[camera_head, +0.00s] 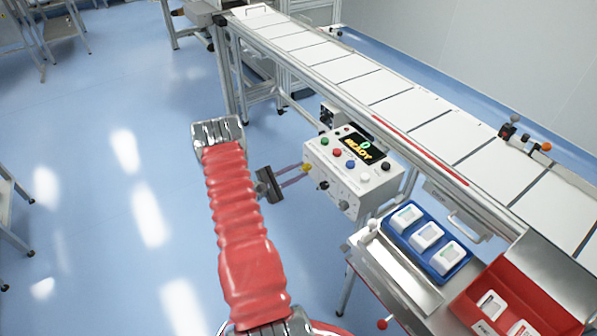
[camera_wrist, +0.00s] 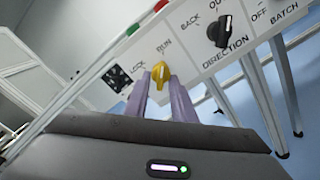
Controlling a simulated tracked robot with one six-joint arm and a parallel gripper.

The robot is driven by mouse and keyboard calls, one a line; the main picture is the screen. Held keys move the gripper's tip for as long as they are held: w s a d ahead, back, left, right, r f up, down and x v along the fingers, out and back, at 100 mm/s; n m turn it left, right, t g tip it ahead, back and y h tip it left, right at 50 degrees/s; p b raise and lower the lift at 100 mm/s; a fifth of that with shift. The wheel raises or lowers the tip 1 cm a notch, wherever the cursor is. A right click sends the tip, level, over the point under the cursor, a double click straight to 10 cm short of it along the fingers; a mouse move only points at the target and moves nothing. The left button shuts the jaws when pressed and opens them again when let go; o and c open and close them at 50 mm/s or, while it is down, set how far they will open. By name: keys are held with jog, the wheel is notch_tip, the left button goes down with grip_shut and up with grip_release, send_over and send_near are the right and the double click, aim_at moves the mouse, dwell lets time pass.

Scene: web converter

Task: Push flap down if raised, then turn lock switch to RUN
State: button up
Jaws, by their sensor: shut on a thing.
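The yellow lock switch (camera_wrist: 161,73) is on the white control box (camera_head: 350,175), at its left side in the head view (camera_head: 305,167). In the wrist view, the words LOCK and RUN stand above it to the left and right. Its handle looks roughly upright in that view; I cannot tell which word it points at. My gripper (camera_wrist: 163,82) has its two purple fingers shut on the switch, one on each side. It also shows in the head view (camera_head: 302,168). I cannot tell which part is the flap or whether it is raised.
The conveyor (camera_head: 370,85) runs behind. A blue tray (camera_head: 413,247) with white pieces and a red bin (camera_head: 548,293) stand to the right. Open floor lies left.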

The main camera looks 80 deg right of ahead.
jog(key=shift+s+a+f, duration=0.1)
jog(key=shift+a+f, duration=0.05)
jog(key=o, duration=1)
jog(key=v, duration=1.3)
jog(key=shift+w+a, duration=0.2)
jog(key=shift+w, duration=0.2)
